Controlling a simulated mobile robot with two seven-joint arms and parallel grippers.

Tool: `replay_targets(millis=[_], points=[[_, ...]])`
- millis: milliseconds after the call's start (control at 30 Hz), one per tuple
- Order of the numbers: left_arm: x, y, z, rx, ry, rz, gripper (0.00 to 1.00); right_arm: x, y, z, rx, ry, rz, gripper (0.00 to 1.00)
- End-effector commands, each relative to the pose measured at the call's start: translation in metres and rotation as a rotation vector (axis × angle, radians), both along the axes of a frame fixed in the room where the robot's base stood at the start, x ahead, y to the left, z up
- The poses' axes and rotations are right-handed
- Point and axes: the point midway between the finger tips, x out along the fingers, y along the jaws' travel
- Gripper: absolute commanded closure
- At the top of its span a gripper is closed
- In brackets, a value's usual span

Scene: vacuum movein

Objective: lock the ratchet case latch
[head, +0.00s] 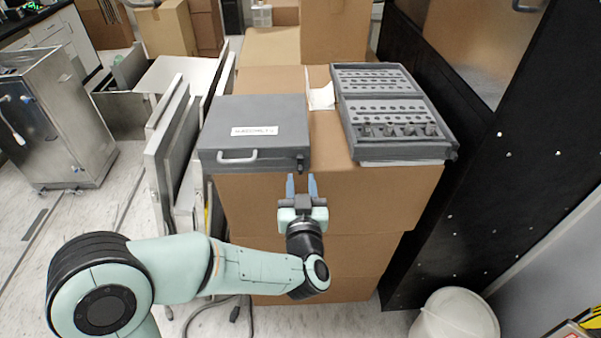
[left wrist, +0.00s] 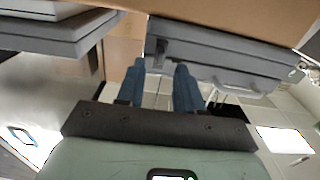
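A closed grey case (head: 253,115) with a white label and a front handle (head: 238,158) lies on the cardboard boxes. A small dark latch (head: 300,163) sits at its front right corner; I cannot tell its lock state. In the left wrist view the case front (left wrist: 220,62) appears upside down, with the latch (left wrist: 160,52) just beyond the fingers. My left gripper (head: 301,183) is open and empty, just in front of and below the latch, apart from it. Its two blue fingers also show in the left wrist view (left wrist: 159,88). My right gripper is not in view.
An open grey case (head: 388,82) with rows of holes and sockets lies to the right. Stacked cardboard boxes (head: 335,205) carry both cases. Grey panels (head: 170,150) lean at the left, a black wall (head: 490,140) stands right, and a white bin (head: 455,315) is on the floor.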

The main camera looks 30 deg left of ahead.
Motion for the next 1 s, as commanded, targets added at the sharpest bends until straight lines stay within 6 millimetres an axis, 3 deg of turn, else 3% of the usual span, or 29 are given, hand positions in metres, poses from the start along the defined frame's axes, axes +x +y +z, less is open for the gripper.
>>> replay_targets(millis=[233, 600, 700, 733, 1000], points=[[0.026, 0.016, 0.0, -0.001, 0.001, 0.0, 0.64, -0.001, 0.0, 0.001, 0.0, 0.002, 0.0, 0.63], [0.031, 0.018, 0.0, 0.0, 0.0, -0.001, 0.64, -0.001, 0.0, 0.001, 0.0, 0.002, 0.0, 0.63], [0.03, 0.018, 0.0, 0.0, 0.0, -0.001, 0.96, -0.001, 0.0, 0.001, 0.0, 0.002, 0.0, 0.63], [0.03, 0.018, 0.0, 0.0, 0.0, -0.001, 1.0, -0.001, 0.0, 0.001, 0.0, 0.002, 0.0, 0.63], [0.026, 0.027, 0.0, -0.001, -0.001, 0.003, 1.0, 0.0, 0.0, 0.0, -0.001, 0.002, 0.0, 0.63]])
